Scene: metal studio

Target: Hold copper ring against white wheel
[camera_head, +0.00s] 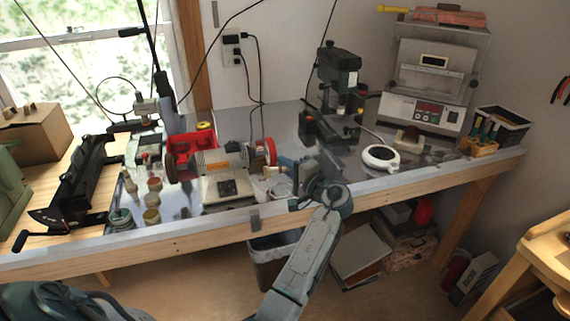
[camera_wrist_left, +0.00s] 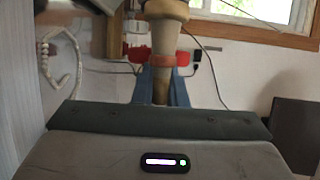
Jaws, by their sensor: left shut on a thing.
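My left gripper (camera_head: 285,163) reaches over the bench just right of the grinder-like polishing motor (camera_head: 222,160). In the wrist view its blue fingers (camera_wrist_left: 161,88) are shut on the lower part of a tan tapered stick (camera_wrist_left: 162,40). A copper-coloured band (camera_wrist_left: 164,60), seemingly the copper ring, goes around the stick just above the fingers. My right gripper is not in view.
A round white magnifier lamp (camera_head: 381,157) and a dark drill press (camera_head: 337,75) stand to the right of my gripper. Small jars (camera_head: 152,199) stand left of the motor. The bench's front edge (camera_head: 170,243) runs below my forearm.

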